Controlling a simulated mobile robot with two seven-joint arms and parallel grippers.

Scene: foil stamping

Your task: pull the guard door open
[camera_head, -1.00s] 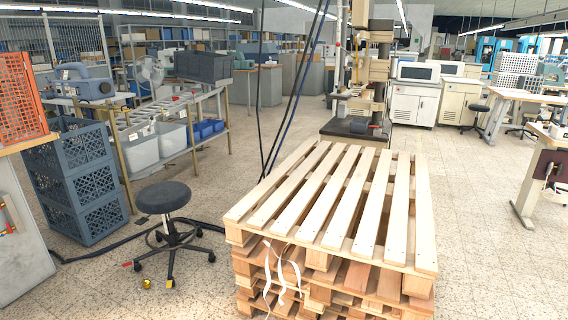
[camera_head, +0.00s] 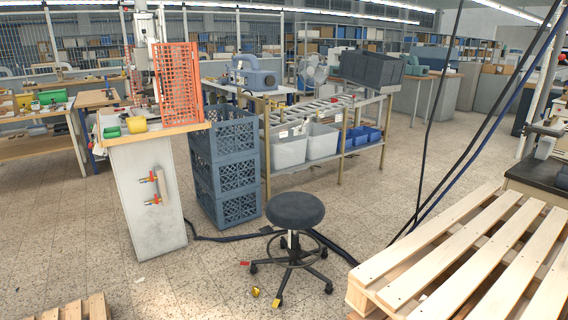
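An orange perforated guard panel (camera_head: 177,84), which looks like the guard door, stands upright on the wooden top of a grey cabinet-like stand (camera_head: 146,195) at left. A press-like machine (camera_head: 143,55) shows behind and left of the panel. I cannot tell whether the door is open or shut. Neither of my grippers is in view.
A black stool (camera_head: 295,211) stands in front of stacked blue-grey crates (camera_head: 225,175). A wooden pallet stack (camera_head: 470,265) fills the lower right, and another pallet (camera_head: 70,309) shows at lower left. Dark cables run along the floor. Floor before the stand is mostly clear.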

